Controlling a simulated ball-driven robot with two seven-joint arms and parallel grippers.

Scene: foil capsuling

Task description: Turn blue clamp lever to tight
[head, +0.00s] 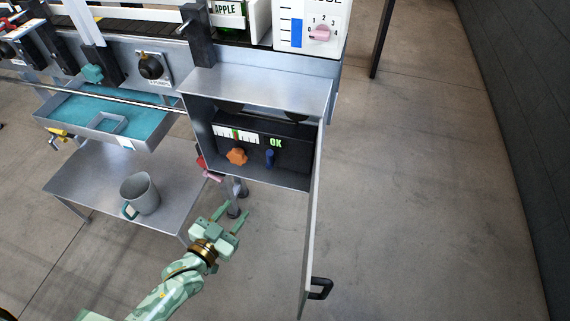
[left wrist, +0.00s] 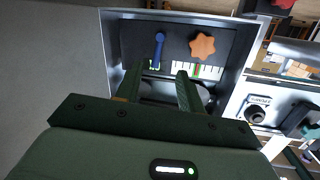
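The blue clamp lever (head: 269,158) is on the dark panel inside an open metal cabinet (head: 258,84), right of an orange star knob (head: 236,156). In the left wrist view the blue lever (left wrist: 158,48) appears beyond my fingers, with the orange knob (left wrist: 203,45) to its right. My left gripper (head: 233,213) is open and empty, below and in front of the cabinet, apart from the lever. It also shows open in the left wrist view (left wrist: 166,80). My right gripper is not in view.
The cabinet door (head: 312,225) hangs open on the right, with a black handle (head: 320,289). A green "OK" display (head: 276,142) and a white scale (head: 236,134) sit above the controls. A grey mug (head: 140,192) stands on a low metal table (head: 88,180) at left. Floor at right is clear.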

